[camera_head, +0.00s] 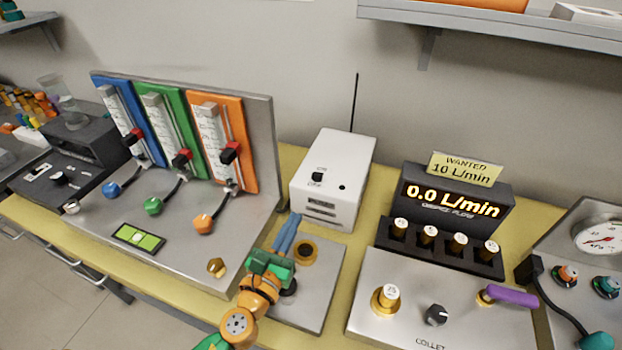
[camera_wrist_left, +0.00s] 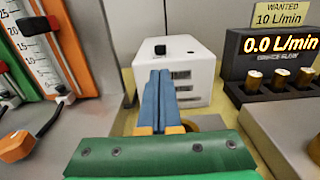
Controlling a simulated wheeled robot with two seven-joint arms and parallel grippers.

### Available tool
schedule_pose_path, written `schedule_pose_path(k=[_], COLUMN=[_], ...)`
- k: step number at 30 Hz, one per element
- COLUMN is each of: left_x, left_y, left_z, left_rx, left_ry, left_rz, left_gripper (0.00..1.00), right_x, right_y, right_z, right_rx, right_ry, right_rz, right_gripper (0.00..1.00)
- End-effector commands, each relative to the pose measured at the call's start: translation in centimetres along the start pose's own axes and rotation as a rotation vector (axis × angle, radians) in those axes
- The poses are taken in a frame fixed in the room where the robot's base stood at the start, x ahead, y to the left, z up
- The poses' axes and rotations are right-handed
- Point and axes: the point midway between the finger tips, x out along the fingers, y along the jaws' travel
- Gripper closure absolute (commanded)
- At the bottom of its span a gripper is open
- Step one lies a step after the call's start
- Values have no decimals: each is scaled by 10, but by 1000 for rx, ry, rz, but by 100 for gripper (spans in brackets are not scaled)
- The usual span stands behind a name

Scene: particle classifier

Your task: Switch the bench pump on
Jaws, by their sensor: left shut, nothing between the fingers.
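The bench pump looks to be the white box (camera_head: 334,175) with a thin black antenna-like rod behind it. The fingertips (camera_wrist_left: 158,74) cover part of the front; contact cannot be told. The flow display (camera_head: 450,203) reads 0.0 L/min.
Left stands a panel (camera_head: 261,140) with blue, green and orange flow tubes and matching knobs. Right are a rack (camera_head: 440,248) of several small cylinders, a metal block (camera_head: 395,330) with a purple lever (camera_head: 512,297), and a gauge box (camera_head: 570,225). A yellow card reads WANTED 10 L/min.

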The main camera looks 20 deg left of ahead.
Motion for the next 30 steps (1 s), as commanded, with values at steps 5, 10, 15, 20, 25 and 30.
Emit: schedule_pose_path(k=[5,10,15,20,25,30], left_x=[40,76,103,114,115,115], left_y=[0,0,0,0,0,0], left_z=[2,1,-1,-1,0,0], left_rx=[-1,-1,-2,-2,-1,-1], left_ry=[-3,-3,-1,0,0,0], left_rz=[2,2,1,0,0,0], left_gripper=[100,100,100,100,100,100], right_x=[-7,-7,-3,-2,-2,-2], right_y=[0,1,1,1,2,2], right_z=[-1,-1,0,0,0,0], right_rx=[0,0,0,0,0,0], right_ry=[1,1,0,0,0,-1], right_rz=[1,1,2,2,2,2], right_gripper=[100,100,100,100,100,100])
